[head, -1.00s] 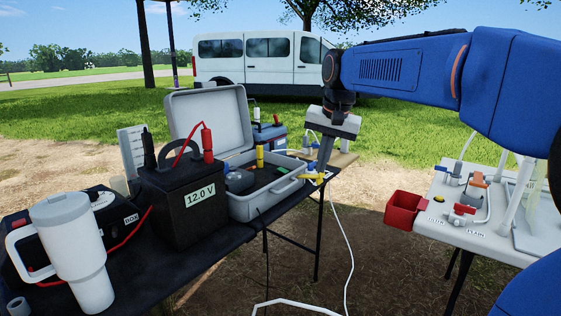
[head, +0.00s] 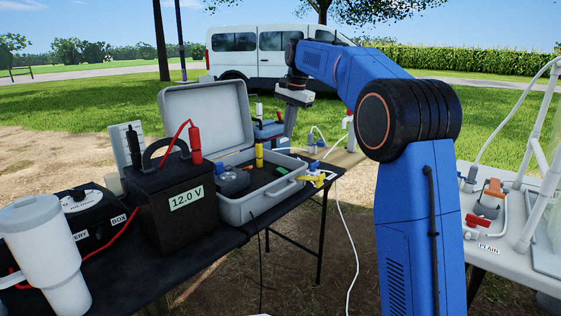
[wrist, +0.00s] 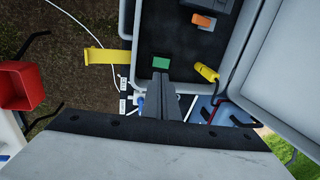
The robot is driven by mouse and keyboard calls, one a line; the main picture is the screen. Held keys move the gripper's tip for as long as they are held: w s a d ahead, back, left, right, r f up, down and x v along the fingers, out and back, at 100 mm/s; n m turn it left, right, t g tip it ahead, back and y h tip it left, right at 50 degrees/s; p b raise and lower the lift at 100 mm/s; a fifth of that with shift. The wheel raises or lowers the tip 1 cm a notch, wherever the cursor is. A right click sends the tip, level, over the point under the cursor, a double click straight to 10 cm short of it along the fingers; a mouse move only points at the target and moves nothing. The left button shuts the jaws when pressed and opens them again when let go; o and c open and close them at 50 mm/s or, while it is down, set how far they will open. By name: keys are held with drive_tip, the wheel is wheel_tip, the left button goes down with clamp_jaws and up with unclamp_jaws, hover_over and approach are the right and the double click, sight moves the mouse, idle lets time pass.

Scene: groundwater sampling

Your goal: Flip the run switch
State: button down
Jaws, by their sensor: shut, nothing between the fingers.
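My gripper (wrist: 165,76) is shut and empty, pointing down in the wrist view beside the open grey case (wrist: 125,18). In the head view the gripper (head: 289,127) is behind the case (head: 262,208), near a blue box. Inside the case are a small grey unit (head: 232,179) with an orange rocker-like part (wrist: 203,20), a green patch (wrist: 160,63) and a yellow plug (wrist: 205,73). I cannot read a label that marks the run switch. The gripper fingers hide part of the case's near edge in the wrist view.
A yellow clip (wrist: 105,56) sticks out past the case. The blue box (head: 267,132) stands behind the case.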

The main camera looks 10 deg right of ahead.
sight(279, 169)
drive_tip(key=shift+w+a+f, duration=0.1)
drive_tip(key=shift+w+f, duration=0.1)
drive_tip(key=shift+w, duration=0.95)
drive_tip(key=shift+f, duration=0.15)
drive_tip(key=f, duration=0.4)
drive_tip(key=w+a+f, duration=0.1)
drive_tip(key=f, duration=0.4)
drive_tip(key=w+f, duration=0.1)
drive_tip(key=f, duration=0.3)
drive_tip(key=shift+w+a+f, duration=0.1)
drive_tip(key=shift+a+f, duration=0.15)
drive_tip(key=shift+a, duration=0.05)
drive_tip(key=shift+f, duration=0.1)
